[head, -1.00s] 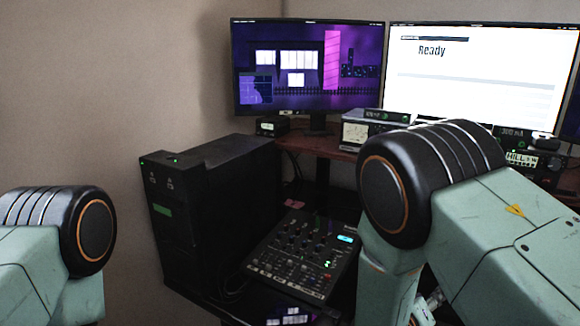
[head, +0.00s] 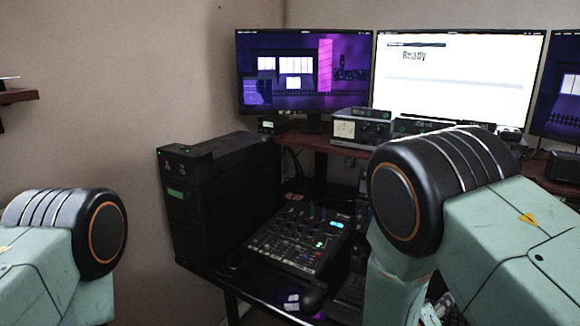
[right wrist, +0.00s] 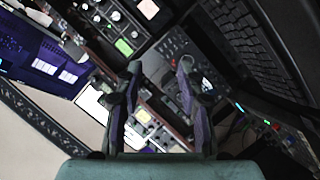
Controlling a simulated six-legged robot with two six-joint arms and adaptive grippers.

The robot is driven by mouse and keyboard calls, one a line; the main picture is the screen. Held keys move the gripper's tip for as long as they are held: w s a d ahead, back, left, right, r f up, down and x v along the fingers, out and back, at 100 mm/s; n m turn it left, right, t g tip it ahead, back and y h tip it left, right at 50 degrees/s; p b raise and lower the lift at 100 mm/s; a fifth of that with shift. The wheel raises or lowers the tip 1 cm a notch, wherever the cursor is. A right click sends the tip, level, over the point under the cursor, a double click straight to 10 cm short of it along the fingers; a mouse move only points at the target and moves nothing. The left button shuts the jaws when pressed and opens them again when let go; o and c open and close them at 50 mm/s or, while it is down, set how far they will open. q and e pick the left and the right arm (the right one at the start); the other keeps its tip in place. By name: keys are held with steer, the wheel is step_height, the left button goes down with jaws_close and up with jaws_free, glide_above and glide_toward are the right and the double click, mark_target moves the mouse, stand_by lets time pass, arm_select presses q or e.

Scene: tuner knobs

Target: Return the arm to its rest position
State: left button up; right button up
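My right gripper (right wrist: 160,66) shows in the right wrist view with its two fingers apart and nothing visible between them. In the head view only a small part of it (head: 432,312) shows low behind my right arm, which is bent at its dark elbow joint. My left arm is at the left edge of the head view, and its gripper is out of the frame. A mixer with knobs (head: 300,235) lies on the dark lower desk, left of my right arm. A radio unit with a lit dial (head: 362,129) stands on the wooden shelf behind.
A black computer tower (head: 215,200) stands left of the mixer. A purple screen (head: 300,85), a white screen reading "Ready" (head: 460,85) and another screen at the right edge stand behind. A small brown shelf (head: 18,96) juts in at the left. A wall is behind the tower.

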steer(key=s+a+f+g+y+b, duration=0.2)
steer(key=s+a+f+g+y, duration=0.15)
steer(key=s+f+y, duration=0.6)
steer(key=s+a+f+g+b, duration=0.1)
steer(key=s+f, duration=0.3)
steer(key=s, duration=0.5)
steer(key=s+a+f+g+y+b, duration=0.1)
steer(key=s+f+g, duration=0.2)
steer(key=s+f, duration=0.2)
steer(key=s+a+f+g+b, duration=0.2)
steer(key=s+f, duration=0.3)
steer(key=s, duration=0.7)
steer(key=shift+s+y, duration=0.35)
steer(key=shift+g, duration=0.25)
steer(key=shift+w, duration=0.15)
